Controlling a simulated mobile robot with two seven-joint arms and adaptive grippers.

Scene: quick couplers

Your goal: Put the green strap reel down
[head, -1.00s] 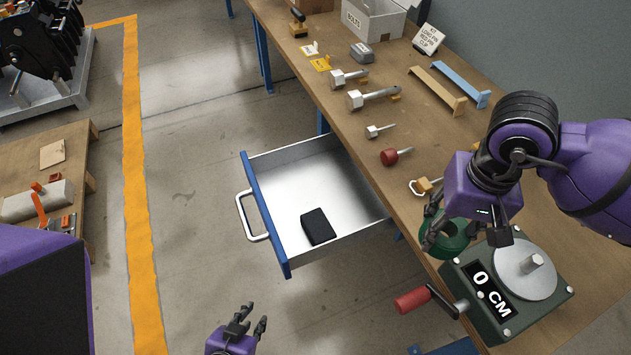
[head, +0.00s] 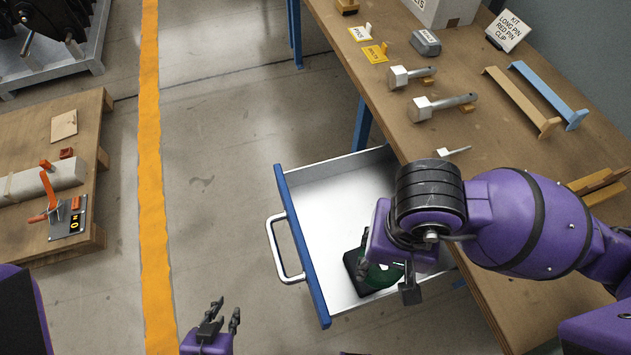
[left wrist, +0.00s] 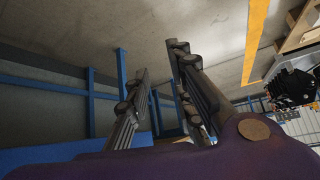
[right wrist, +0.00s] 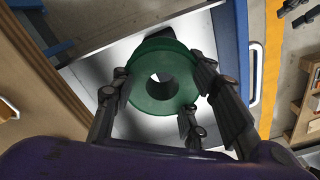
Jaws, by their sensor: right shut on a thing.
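The green strap reel (right wrist: 163,82) is a round spool with a centre hole, held between the fingers of my right gripper (right wrist: 165,105). In the head view the reel (head: 383,274) shows partly below my right gripper (head: 388,280), over the open drawer (head: 330,203). A black block (head: 356,262) lies in the drawer, partly hidden by the reel and gripper. I cannot tell whether the reel touches the drawer floor or the block. My left gripper (head: 222,318) is open and empty above the floor at the bottom of the head view; its spread fingers show in the left wrist view (left wrist: 160,100).
The wooden workbench (head: 480,140) right of the drawer carries metal pins (head: 440,106), a grey box (head: 425,42), a tan bracket (head: 520,100) and a blue bracket (head: 550,95). The drawer's blue front and handle (head: 285,250) stick out over the floor. The drawer's back part is clear.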

